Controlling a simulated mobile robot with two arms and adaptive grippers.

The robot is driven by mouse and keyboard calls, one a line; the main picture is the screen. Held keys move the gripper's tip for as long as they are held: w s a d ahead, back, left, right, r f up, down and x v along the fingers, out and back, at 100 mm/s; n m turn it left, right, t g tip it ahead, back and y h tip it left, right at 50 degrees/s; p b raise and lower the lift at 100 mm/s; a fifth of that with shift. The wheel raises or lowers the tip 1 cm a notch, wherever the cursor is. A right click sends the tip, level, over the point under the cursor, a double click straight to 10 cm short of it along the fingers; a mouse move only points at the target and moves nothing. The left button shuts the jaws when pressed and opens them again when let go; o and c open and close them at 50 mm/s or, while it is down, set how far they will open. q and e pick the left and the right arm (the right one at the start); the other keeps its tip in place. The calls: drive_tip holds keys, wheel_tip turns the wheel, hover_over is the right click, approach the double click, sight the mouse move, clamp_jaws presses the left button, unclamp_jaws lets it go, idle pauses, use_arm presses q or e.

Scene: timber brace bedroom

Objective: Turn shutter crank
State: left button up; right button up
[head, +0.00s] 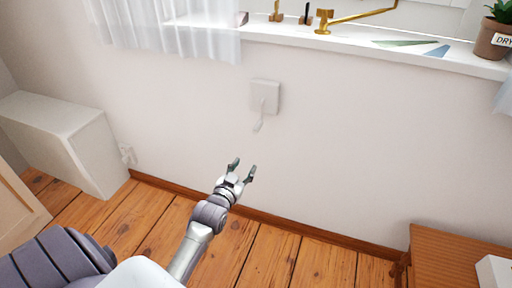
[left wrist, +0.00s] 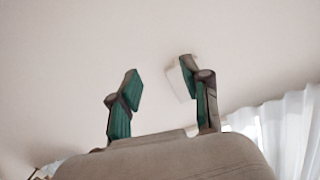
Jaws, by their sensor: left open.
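The shutter crank is a pale box (head: 264,92) fixed to the white wall below the window sill, with a pale handle (head: 260,118) hanging down from it. My left gripper (head: 243,167) is open and empty, below and slightly left of the handle in the head view and apart from it. In the left wrist view, the open fingers (left wrist: 160,72) point towards the wall. A pale block (left wrist: 177,84), which looks like part of the crank, shows partly hidden behind the right-hand finger. My right gripper is not in view.
Above is a window sill (head: 385,50) with brass fittings (head: 324,22) and a potted plant (head: 493,38). A white curtain (head: 170,30) hangs at upper left. A white cabinet (head: 60,140) stands left, a wooden table (head: 450,255) lower right. The wall around the crank is clear.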

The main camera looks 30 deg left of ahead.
sight(256, 131)
use_arm(q)
drive_tip(key=shift+t+y, duration=0.5)
drive_tip(key=shift+t, duration=0.1)
drive_tip(key=w+a+r+b, duration=0.1)
drive_tip(key=w, duration=0.3)
drive_tip(key=w+a+r+b, duration=0.1)
drive_tip(key=w, duration=0.3)
drive_tip(key=w+a+r+b, duration=0.1)
drive_tip(key=w+a+r, duration=0.1)
drive_tip(key=w, duration=0.2)
drive_tip(key=shift+w+a+b, duration=0.1)
drive_tip(key=shift+w+b, duration=0.2)
drive_tip(key=shift+b, duration=0.1)
drive_tip(key=shift+w+a+r, duration=0.1)
drive_tip(key=shift+w, duration=0.35)
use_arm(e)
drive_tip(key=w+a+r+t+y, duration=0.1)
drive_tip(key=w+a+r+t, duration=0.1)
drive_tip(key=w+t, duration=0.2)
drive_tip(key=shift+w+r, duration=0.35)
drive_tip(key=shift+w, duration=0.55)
use_arm(q)
clamp_jaws()
